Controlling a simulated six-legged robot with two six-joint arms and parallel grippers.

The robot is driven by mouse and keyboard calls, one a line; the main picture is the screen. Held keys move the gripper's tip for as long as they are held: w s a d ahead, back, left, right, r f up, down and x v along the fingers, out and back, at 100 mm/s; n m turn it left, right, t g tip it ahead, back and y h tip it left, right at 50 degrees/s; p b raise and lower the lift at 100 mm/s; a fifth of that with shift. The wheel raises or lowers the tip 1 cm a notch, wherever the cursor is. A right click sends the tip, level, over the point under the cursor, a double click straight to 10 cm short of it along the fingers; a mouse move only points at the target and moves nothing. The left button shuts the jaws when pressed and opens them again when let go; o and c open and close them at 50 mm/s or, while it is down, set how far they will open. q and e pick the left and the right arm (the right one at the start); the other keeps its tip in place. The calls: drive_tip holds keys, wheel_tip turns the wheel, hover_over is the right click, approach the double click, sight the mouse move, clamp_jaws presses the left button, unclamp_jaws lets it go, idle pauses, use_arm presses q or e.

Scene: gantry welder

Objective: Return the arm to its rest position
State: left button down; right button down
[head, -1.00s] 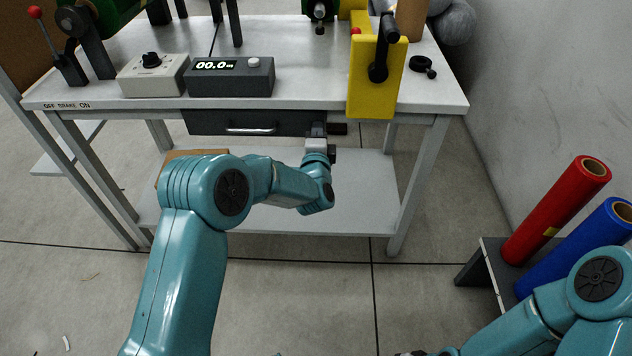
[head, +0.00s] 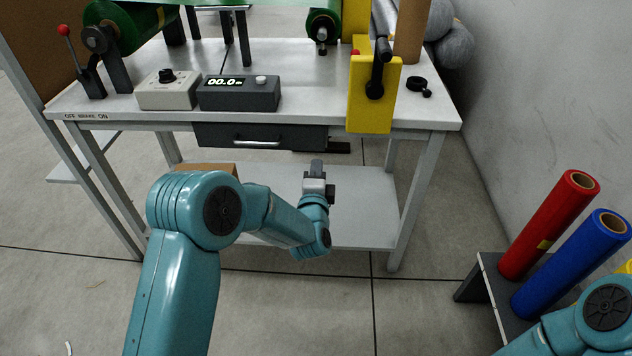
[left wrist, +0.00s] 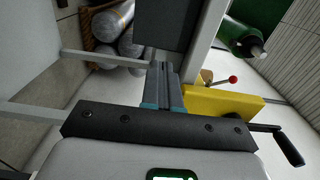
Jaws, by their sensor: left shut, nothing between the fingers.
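My left arm comes in from the lower left in the head view. Its gripper (head: 317,168) is shut and empty, in front of the bench and below the tabletop edge, over the lower shelf (head: 360,200). In the left wrist view the two closed fingers (left wrist: 162,85) lie side by side with nothing between them. My right arm shows only as links at the lower right of the head view; its gripper is out of frame.
The bench (head: 300,115) has a drawer (head: 258,136) and a yellow crank housing (head: 372,95) at its front edge. A grey display box (head: 238,93) stands on top. Red (head: 550,225) and blue (head: 570,263) rolls lean at the right. Open floor lies before the bench.

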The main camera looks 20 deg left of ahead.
use_arm(q)
drive_tip(key=s+a+f+n+g+h, duration=0.3)
drive_tip(key=s+f+g, duration=0.3)
drive_tip(key=s+f, duration=1)
drive_tip(key=s+d+f+n+g+h, duration=0.2)
drive_tip(key=s+d+f+n+g, duration=0.25)
drive_tip(key=s, duration=0.35)
drive_tip(key=s+d+f+n+g+h, duration=0.2)
drive_tip(key=s+d+f+n+g, duration=0.15)
drive_tip(key=s+f, duration=0.35)
drive_tip(key=s+r+n+g+h, duration=0.1)
drive_tip(key=s+n+g, duration=0.2)
drive_tip(key=s+n, duration=0.35)
wheel_tip(320, 180, up, 21)
drive_tip(key=p, duration=2.1)
drive_tip(key=shift+d+f, duration=0.2)
drive_tip(key=shift+d, duration=0.25)
